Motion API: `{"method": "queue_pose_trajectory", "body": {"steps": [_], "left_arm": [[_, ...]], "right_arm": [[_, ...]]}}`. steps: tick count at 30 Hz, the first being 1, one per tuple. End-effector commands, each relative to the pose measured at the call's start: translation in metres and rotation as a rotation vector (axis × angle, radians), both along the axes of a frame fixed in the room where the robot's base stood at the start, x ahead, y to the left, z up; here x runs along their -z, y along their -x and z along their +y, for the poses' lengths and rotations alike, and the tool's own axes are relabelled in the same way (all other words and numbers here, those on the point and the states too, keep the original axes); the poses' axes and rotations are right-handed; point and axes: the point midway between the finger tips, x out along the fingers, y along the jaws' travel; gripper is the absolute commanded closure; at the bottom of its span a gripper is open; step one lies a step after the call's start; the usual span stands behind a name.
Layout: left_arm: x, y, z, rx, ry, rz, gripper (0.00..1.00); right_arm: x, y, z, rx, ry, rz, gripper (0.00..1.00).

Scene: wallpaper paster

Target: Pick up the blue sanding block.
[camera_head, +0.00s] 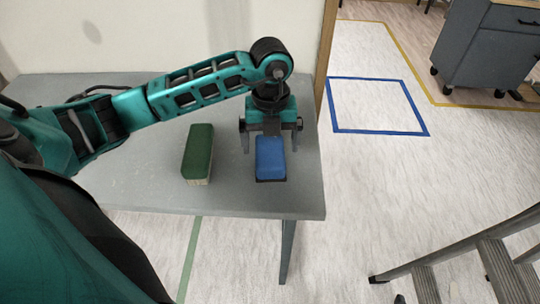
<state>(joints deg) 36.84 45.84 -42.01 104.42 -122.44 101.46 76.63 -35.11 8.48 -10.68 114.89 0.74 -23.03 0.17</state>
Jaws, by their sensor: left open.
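The blue sanding block (270,160) lies on the grey table (130,180) toward its right end. My left gripper (270,146) is at the far end of the block, pointing down. Its fingers are open, one to each side of the block's far part. I cannot tell whether the fingers touch the block or how far above the table they are. The far end of the block is partly hidden by the gripper. My right gripper is not in view.
A green sanding block (198,152) lies on the table to the left of the blue one. A wall stands behind the table. A stepladder (480,255) is at the lower right, and a grey wheeled cabinet (490,50) is at the upper right. Blue tape (378,132) marks clear floor.

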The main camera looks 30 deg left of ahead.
Motion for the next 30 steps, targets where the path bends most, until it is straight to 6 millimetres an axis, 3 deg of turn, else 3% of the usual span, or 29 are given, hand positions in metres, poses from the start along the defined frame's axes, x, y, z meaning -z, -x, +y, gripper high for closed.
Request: {"method": "queue_pose_trajectory", "body": {"steps": [6, 14, 30], "left_arm": [[0.035, 0.001, 0.002, 0.000, 0.002, 0.004, 0.00], [0.040, 0.000, 0.002, 0.000, 0.001, -0.001, 0.00], [0.039, 0.000, 0.002, 0.000, 0.001, 0.000, 0.50]], "right_arm": [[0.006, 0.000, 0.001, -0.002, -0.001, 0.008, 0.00], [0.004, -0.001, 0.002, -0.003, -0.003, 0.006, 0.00], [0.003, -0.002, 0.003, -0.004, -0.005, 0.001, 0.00]]}}
